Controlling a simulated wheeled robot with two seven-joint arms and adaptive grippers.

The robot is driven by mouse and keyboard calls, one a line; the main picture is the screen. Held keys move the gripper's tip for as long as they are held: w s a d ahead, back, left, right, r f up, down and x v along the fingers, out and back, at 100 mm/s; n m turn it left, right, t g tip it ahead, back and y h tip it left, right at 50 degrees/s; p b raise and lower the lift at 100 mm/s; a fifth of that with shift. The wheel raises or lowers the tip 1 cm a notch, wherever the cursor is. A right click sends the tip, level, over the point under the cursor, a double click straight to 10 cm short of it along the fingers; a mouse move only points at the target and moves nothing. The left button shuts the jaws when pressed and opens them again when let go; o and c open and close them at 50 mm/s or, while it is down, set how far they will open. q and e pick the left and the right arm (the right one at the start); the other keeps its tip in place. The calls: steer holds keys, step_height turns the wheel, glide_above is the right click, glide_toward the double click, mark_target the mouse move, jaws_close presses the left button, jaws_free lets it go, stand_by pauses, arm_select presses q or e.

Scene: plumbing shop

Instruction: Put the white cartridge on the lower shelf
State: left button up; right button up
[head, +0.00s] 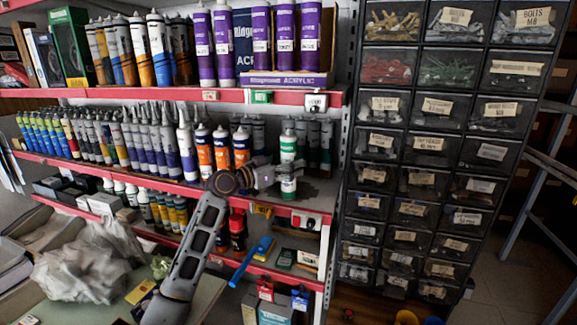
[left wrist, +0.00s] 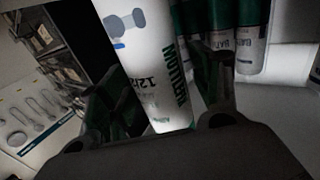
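A white cartridge with green bands (head: 288,150) stands upright at the right part of the middle shelf (head: 100,177), near its front edge. My left gripper (head: 284,172) is at its lower half, with the fingers around it. In the left wrist view, the white cartridge (left wrist: 150,60) with green lettering lies between the two fingers of the left gripper (left wrist: 165,105). Whether both fingers press on it is unclear in the dark picture. The lower shelf (head: 150,236) is below, with its red front edge showing. My right gripper is not in view.
Orange-and-white cartridges (head: 221,148) stand left of the gripper. The lower shelf holds red-and-black bottles (head: 237,230), a blue tool (head: 252,262) jutting over the edge, and small boxes (head: 286,258). A drawer cabinet (head: 425,170) stands to the right.

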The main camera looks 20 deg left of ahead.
arm_select(q)
steer(key=b+v, duration=0.2)
steer(key=v, duration=1)
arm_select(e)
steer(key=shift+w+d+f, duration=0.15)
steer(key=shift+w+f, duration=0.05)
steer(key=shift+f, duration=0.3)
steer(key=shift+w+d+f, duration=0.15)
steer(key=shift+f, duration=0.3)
